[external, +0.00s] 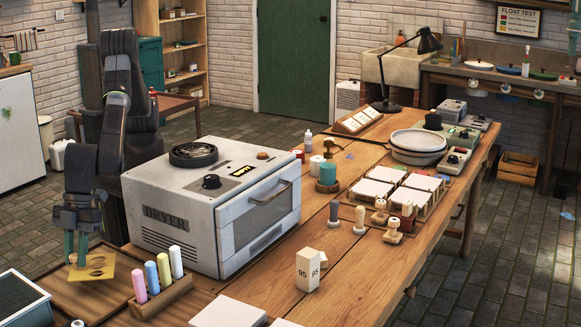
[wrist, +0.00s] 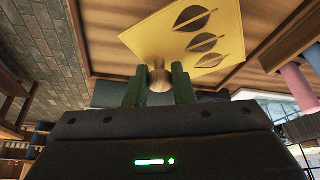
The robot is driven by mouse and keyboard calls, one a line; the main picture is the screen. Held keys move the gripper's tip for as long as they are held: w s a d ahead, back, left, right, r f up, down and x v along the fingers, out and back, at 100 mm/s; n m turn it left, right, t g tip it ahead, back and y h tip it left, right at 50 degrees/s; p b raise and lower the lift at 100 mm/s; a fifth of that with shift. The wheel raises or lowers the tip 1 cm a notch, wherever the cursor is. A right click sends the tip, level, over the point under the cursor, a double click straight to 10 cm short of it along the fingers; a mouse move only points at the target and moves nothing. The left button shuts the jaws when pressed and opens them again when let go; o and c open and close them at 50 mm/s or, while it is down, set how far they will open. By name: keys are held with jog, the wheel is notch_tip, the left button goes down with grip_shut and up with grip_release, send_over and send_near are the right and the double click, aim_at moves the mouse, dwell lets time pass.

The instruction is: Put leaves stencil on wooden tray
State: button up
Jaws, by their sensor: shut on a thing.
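The leaves stencil is a yellow sheet with leaf-shaped cut-outs and a round wooden knob; it shows in the external view (external: 80,272) and the wrist view (wrist: 228,22). My gripper (external: 75,255) is shut on the stencil's knob, with its two green fingers on either side in the wrist view (wrist: 160,88). The wooden tray (external: 118,262) lies at the lower left of the external view. Its raised rim and brown floor also show in the wrist view (wrist: 270,82). The stencil is over the tray, slightly tilted. I cannot tell whether it touches the tray.
A rack of coloured chalk-like sticks (external: 163,298) stands right of the tray. The white dryer (external: 215,210) stands behind it. A dark-filled, pale-rimmed tray (external: 20,300) is at the left front.

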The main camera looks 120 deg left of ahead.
jog(key=shift+f, duration=1.75)
jog(key=shift+f, duration=0.15)
jog(key=o, duration=0.9)
jog(key=shift+o, duration=0.2)
jog(key=shift+a+r, duration=0.1)
jog(key=shift+r, duration=0.3)
jog(key=v, duration=1.1)
jog(key=shift+r+b, duration=0.25)
jog(key=shift+b, duration=0.2)
jog(key=shift+s, duration=0.15)
